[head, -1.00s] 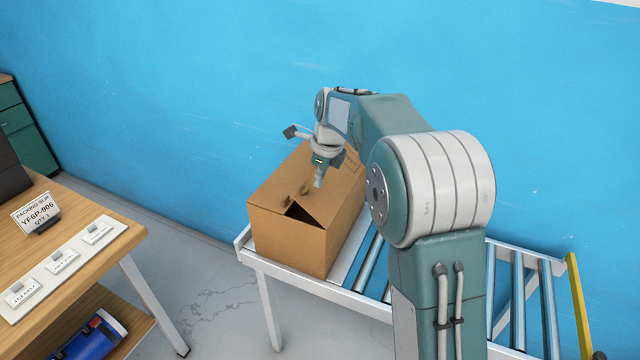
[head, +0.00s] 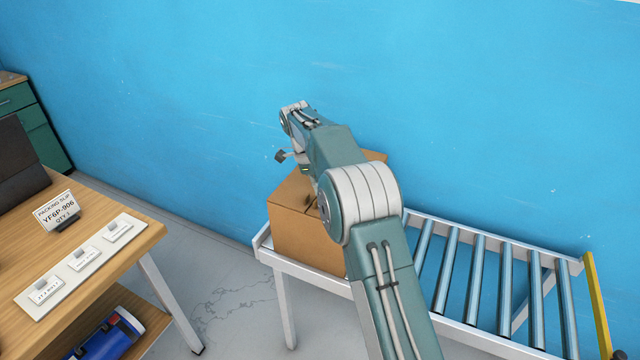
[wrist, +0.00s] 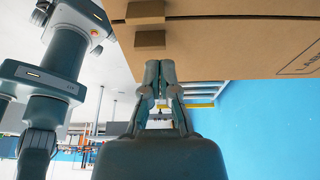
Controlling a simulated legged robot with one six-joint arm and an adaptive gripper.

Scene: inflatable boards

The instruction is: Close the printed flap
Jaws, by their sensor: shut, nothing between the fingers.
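The cardboard box (head: 305,240) stands on the roller conveyor's left end. My arm hides most of its top and right side in the head view. A strip of cardboard (head: 376,156) shows behind my arm; I cannot tell whether it is the printed flap. In the wrist view a cardboard panel with a printed outline and letters, apparently the printed flap (wrist: 270,45), fills the upper right. Two small cardboard tabs (wrist: 147,28) show at its left. My gripper (wrist: 160,68) is shut and empty, with its fingertips close below the cardboard; contact is unclear. The head view hides the fingers.
The roller conveyor (head: 490,285) is free to the right of the box. A blue wall (head: 480,100) stands close behind. A wooden table (head: 110,230) with a packing slip (head: 58,212) and label cards (head: 83,258) is at the left, across a floor gap.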

